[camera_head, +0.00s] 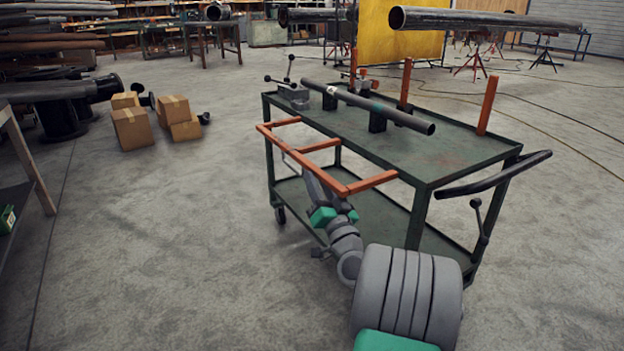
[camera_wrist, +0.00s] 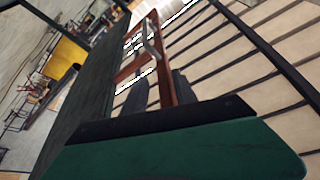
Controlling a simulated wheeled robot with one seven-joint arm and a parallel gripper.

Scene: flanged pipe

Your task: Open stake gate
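The stake gate (camera_head: 303,157) is an orange frame with a long outer rail and three short cross bars. It sticks out roughly level from the near left side of the green cart (camera_head: 453,166). My gripper (camera_head: 305,168) is low beside the cart, under the gate, its fingertips partly hidden by the rail. In the wrist view, my gripper's (camera_wrist: 162,92) two dark fingers stand apart on either side of an orange gate bar (camera_wrist: 163,62). A gap shows on the left of the bar; contact on the right is unclear. A thin grey handle-like part (camera_wrist: 150,42) lies beyond.
A dark pipe (camera_head: 368,105) rests on supports on the cart top. Orange stakes (camera_head: 487,106) stand upright on the cart's far side. A black push handle (camera_head: 495,175) juts out at the right. Cardboard boxes (camera_head: 132,128) sit at left; the floor between is clear.

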